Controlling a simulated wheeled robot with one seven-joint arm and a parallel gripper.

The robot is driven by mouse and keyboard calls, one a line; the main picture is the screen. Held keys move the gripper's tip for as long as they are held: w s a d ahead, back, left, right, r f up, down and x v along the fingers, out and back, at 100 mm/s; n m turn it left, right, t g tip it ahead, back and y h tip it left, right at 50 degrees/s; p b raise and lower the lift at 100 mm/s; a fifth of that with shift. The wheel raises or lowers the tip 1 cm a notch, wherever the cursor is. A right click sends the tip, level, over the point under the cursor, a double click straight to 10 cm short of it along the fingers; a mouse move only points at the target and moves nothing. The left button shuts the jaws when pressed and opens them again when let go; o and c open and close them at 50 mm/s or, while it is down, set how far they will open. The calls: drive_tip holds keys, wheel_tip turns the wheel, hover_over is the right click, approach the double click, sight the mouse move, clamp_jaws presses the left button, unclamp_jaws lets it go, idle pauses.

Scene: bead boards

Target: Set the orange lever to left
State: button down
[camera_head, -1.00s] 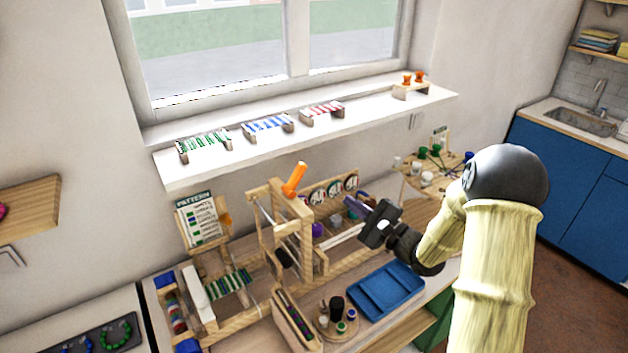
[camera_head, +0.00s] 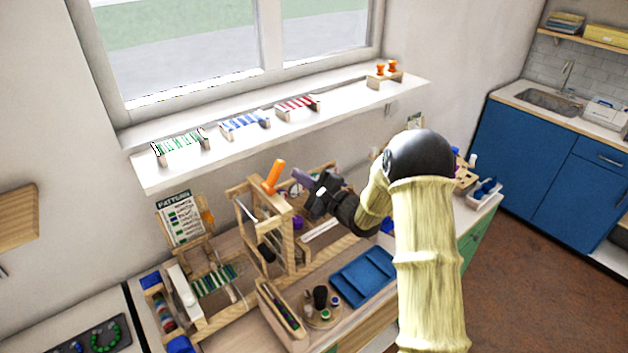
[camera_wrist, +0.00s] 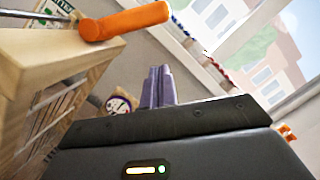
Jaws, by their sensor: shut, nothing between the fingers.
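The orange lever (camera_head: 273,176) stands up from the top of a wooden frame (camera_head: 262,205) on the bench, tilted with its upper end to the right in the head view. In the wrist view the lever (camera_wrist: 125,21) lies across the upper left, over the frame's wooden corner (camera_wrist: 50,75). My gripper (camera_head: 299,174) is shut and empty, just right of the lever in the head view. Its purple fingers (camera_wrist: 158,86) are together in the wrist view. A gap shows between the fingertips and the lever; they do not appear to touch.
A window sill (camera_head: 350,104) with small bead racks runs above and behind the bench. A pattern board (camera_head: 179,219) stands left of the frame. A blue tray (camera_head: 363,279) and a bead holder (camera_head: 283,311) lie in front. Gauges sit behind my gripper.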

sight(274, 176)
drive_tip(key=shift+s+a+r+p, duration=0.65)
drive_tip(key=shift+s+a+r, duration=0.35)
drive_tip(key=shift+a, duration=0.2)
drive_tip(key=shift+w+d+r, duration=0.1)
drive_tip(key=shift+w+d, duration=0.1)
